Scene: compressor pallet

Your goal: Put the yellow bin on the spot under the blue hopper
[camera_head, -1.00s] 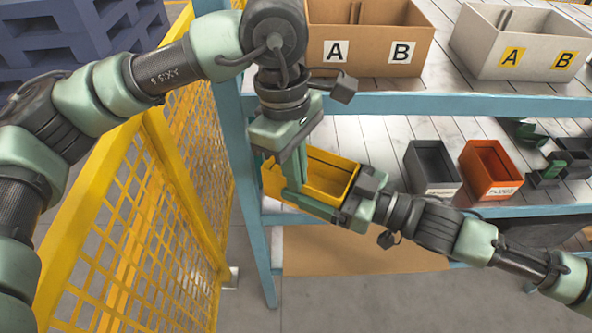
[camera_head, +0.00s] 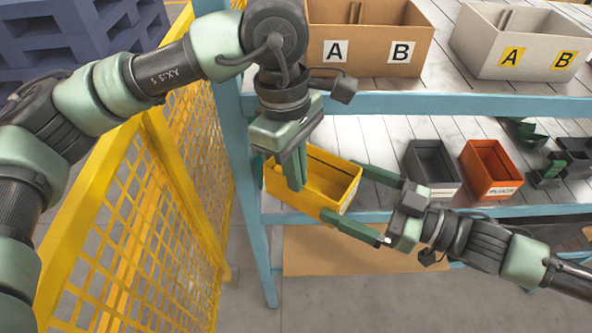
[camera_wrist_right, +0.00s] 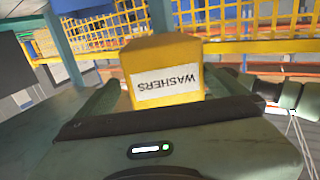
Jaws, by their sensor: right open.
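The yellow bin (camera_head: 338,206) is at the front left of the lower shelf in the head view. In the right wrist view the bin (camera_wrist_right: 160,60) shows its white WASHERS label upside down. My left gripper (camera_head: 297,178) reaches down into the bin's left part. Its fingers look close together; whether they pinch a wall is hidden. My right gripper (camera_head: 340,190) is open at the bin's right end, one finger on the far side and one on the near side. I cannot make out the blue hopper or the spot under it.
A grey bin (camera_head: 432,170) and an orange bin (camera_head: 490,168) stand to the right on the lower shelf (camera_head: 380,140). Boxes marked A and B (camera_head: 368,38) stand on the upper shelf. A yellow mesh fence (camera_head: 150,220) is at left, with a blue slatted stack (camera_head: 60,45) behind it.

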